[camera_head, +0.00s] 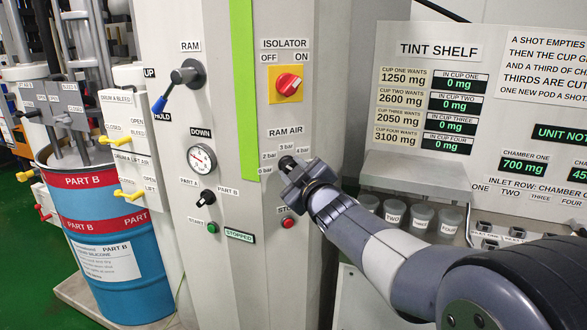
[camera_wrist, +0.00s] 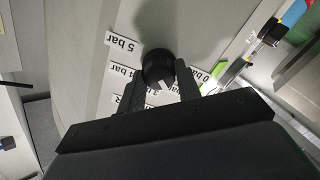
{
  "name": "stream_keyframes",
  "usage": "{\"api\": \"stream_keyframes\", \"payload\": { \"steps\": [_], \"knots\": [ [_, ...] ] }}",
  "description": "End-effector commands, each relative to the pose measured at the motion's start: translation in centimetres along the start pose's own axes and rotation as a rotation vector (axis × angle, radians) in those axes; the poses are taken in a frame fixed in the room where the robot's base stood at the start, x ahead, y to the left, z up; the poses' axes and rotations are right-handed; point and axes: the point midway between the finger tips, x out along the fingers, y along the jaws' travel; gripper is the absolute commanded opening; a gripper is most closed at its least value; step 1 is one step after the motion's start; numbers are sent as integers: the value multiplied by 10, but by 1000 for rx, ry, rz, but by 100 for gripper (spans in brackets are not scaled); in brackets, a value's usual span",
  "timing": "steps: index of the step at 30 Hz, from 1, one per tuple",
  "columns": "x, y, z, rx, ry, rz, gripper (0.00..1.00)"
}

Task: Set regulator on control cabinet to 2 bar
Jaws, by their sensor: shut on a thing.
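The regulator is a small black round knob (camera_wrist: 158,64) under the RAM AIR label (camera_head: 285,132) on the control cabinet (camera_head: 228,130). Labels for 0, 2, 3 and 4 bar surround it in the head view. The wrist view shows the labels turned over, with a 5 bar label (camera_wrist: 121,42) at upper left. My gripper (camera_head: 288,164) is at the knob, with one dark finger on each side, and is shut on it. A pale mark shows on the knob's lower side in the wrist view. I cannot tell which pressure it marks. The fingers partly hide the labels.
The red isolator knob (camera_head: 289,83) is above the regulator. The red stop button (camera_head: 288,222) is just below my gripper. A pressure gauge (camera_head: 202,158) and the blue-handled ram lever (camera_head: 182,77) are to the left. The tint shelf (camera_head: 418,170) with cups is to the right.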

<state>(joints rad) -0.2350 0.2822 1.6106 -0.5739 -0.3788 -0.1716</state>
Motion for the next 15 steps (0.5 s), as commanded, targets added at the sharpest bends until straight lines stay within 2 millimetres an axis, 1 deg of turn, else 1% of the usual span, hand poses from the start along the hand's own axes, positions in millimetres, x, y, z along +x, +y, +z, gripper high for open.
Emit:
{"api": "stream_keyframes", "payload": {
  "steps": [14,15],
  "knots": [
    [0,-1,1,16,-3,-2,9],
    [0,-1,1,15,-3,-2,34]
  ]
}}
